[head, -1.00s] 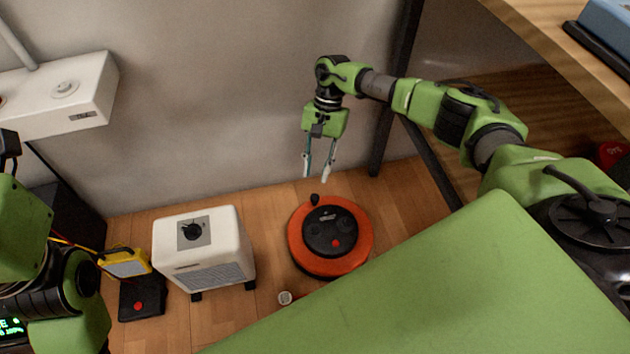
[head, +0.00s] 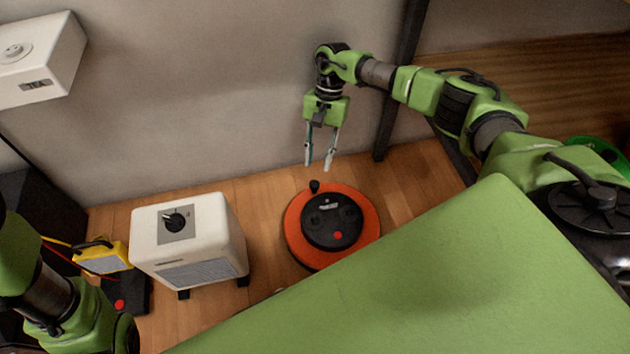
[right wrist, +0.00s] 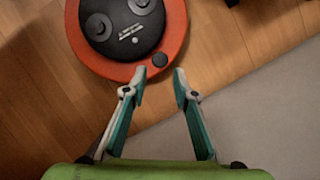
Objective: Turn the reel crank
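The reel is an orange disc (head: 371,228) with a black centre (head: 333,228), lying on the wooden floor. Its crank knob (head: 314,187) is a small black peg near the rim, on the side towards the wall. My right gripper (head: 319,165) is open and empty, above and just behind the knob, fingers pointing down. In the right wrist view the knob (right wrist: 160,60) shows just beyond the gap between the open fingertips (right wrist: 159,74), and the orange rim (right wrist: 177,25) also shows. I see no contact. Only part of my left arm shows at the left edge; its gripper is not visible.
A white heater-like box (head: 190,240) with a black dial stands left of the reel. A yellow device (head: 103,259) and a dark box with a red button (head: 120,304) are further left. A dark table leg (head: 398,90) stands right of my right gripper. The wall is close behind.

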